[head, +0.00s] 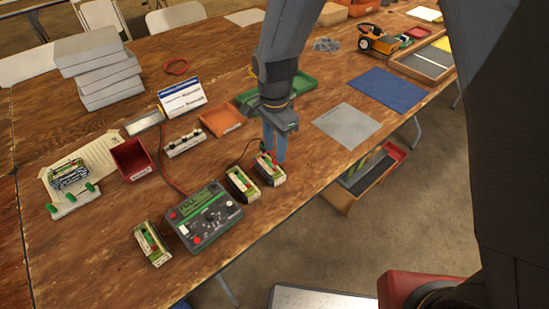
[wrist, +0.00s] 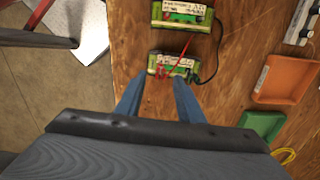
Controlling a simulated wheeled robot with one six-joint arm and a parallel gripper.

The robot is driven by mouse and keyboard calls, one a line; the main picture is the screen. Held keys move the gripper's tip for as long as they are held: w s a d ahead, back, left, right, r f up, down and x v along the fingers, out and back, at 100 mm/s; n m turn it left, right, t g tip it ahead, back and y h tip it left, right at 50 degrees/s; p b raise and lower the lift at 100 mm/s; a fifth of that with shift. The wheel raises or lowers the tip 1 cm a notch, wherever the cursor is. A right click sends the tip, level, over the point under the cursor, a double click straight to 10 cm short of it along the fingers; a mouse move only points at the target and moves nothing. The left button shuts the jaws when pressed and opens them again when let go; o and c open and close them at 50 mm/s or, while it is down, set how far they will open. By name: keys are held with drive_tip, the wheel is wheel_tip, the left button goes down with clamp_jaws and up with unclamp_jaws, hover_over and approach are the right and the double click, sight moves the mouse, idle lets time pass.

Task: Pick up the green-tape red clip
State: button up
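My gripper (head: 275,152) points down over the rightmost of the green-and-cream battery packs (head: 271,172) near the table's front edge. In the wrist view its two blue fingers (wrist: 159,82) stand apart with nothing visible held between them. The same pack (wrist: 172,63) lies just beyond the fingertips.
A second pack (head: 241,183) stands just left of the first, beside a meter (head: 203,215); another pack (head: 152,243) is farther left. An orange tray (head: 221,119) and green tray (head: 290,90) lie behind. A grey mat (head: 346,123) lies to the right.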

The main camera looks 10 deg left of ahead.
sight(275, 156)
drive_tip(key=shift+f+p, duration=1.05)
drive_tip(key=shift+f, duration=1.45)
clamp_jaws()
